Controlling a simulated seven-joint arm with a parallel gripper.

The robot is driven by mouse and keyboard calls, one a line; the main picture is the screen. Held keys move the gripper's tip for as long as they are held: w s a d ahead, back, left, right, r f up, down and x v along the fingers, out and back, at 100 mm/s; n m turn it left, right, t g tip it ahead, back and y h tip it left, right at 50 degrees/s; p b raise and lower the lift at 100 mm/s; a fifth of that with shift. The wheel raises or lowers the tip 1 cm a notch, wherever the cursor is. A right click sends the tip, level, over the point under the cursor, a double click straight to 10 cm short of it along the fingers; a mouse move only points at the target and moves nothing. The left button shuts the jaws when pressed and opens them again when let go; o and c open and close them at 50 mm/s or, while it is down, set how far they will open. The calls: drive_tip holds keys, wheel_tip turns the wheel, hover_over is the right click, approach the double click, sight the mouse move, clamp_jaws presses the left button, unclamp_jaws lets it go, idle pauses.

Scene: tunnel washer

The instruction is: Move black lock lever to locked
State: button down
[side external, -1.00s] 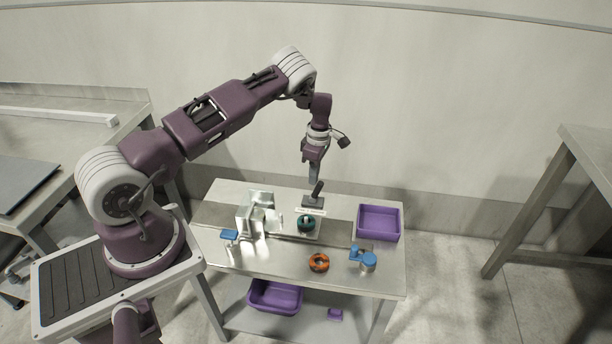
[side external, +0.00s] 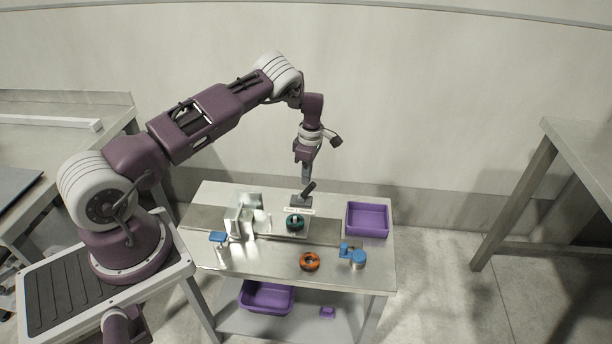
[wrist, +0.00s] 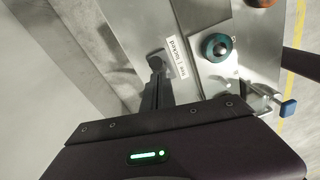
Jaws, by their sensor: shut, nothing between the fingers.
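The black lock lever (side external: 309,188) stands on a dark base (side external: 298,201) at the back of the table and leans to the right in the side view. My gripper (side external: 306,176) is shut and empty, pointing down with its fingertips close to the lever's upper end. In the wrist view the shut fingers (wrist: 157,88) lie just below the lever's dark rounded end (wrist: 155,62); I cannot tell whether they touch. A white label (wrist: 177,58) beside the lever shows "locked", with another word less legible.
A teal ring part (side external: 295,222) sits in front of the lever. An orange ring (side external: 310,261), a blue-handled fixture (side external: 354,256), a blue-topped clamp (side external: 219,238) and a purple bin (side external: 367,220) are around it. A metal bracket (side external: 240,212) stands left.

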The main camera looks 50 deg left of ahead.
drive_tip(key=shift+w+d, duration=0.4)
drive_tip(key=shift+d, duration=0.05)
wheel_tip(320, 180, up, 12)
drive_tip(key=a, duration=0.2)
drive_tip(key=shift+f, duration=0.2)
